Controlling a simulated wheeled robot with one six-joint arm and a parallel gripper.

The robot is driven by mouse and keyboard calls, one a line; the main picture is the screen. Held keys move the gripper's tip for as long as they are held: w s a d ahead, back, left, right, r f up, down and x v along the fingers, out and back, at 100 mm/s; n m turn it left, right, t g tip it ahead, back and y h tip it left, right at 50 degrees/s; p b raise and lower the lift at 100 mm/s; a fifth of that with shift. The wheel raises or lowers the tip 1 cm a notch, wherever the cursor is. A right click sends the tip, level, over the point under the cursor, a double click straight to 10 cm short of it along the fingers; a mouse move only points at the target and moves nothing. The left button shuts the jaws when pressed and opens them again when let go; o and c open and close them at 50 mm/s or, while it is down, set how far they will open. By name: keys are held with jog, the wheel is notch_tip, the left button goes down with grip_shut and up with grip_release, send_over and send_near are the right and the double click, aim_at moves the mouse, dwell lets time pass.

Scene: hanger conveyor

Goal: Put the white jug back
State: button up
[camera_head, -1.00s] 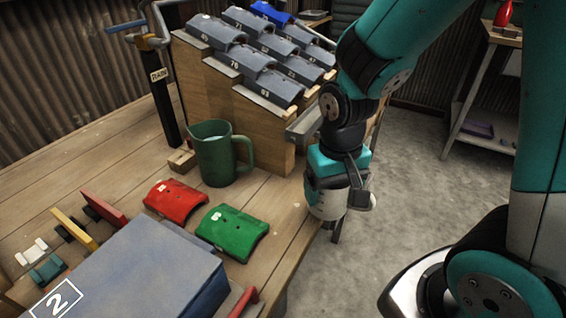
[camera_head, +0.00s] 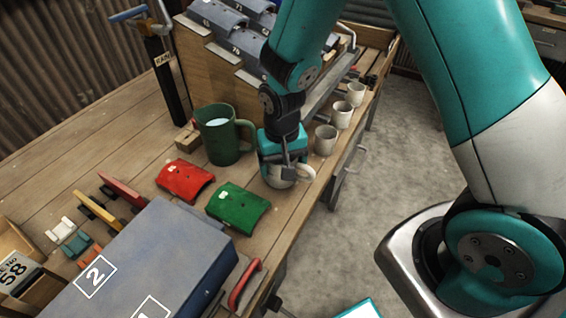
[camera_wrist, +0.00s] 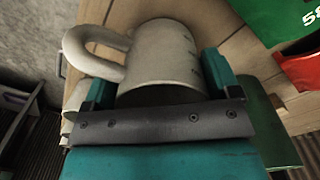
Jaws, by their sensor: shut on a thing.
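The white jug (camera_head: 276,182) is in my gripper (camera_head: 280,162), over or on the wooden bench near its right edge. Its handle points right in the head view. The wrist view shows the jug (camera_wrist: 165,48) close up, with faint marks on its side and its loop handle to the left. My gripper (camera_wrist: 157,82) is shut on it, a teal finger on either side. The head view does not clearly show whether the jug's base touches the bench. My gripper hides part of the jug.
A green mug (camera_head: 222,138) with pale liquid stands to the left. Red (camera_head: 185,180) and green (camera_head: 237,207) curved pieces lie nearby. Small white cups (camera_head: 326,140) line the bench edge behind. A grey-blue box (camera_head: 160,250) fills the front. Dark numbered tiles (camera_head: 225,22) sit on the rack behind.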

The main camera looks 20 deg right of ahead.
jog(key=shift+f, duration=0.4)
jog(key=shift+f, duration=0.15)
jog(key=o, duration=0.9)
jog(key=shift+o, duration=0.2)
notch_tip(320, 180, up, 13)
jog(key=s+a+r+n+y, duration=0.2)
jog(key=s+r+n, duration=0.2)
jog(key=s, duration=0.5)
jog(key=s+a+r+n+y, duration=0.2)
jog(key=s+r+n, duration=0.2)
jog(key=s+r, duration=0.3)
jog(key=shift+s+a+r+n, duration=0.4)
jog(key=shift+s, duration=0.6)
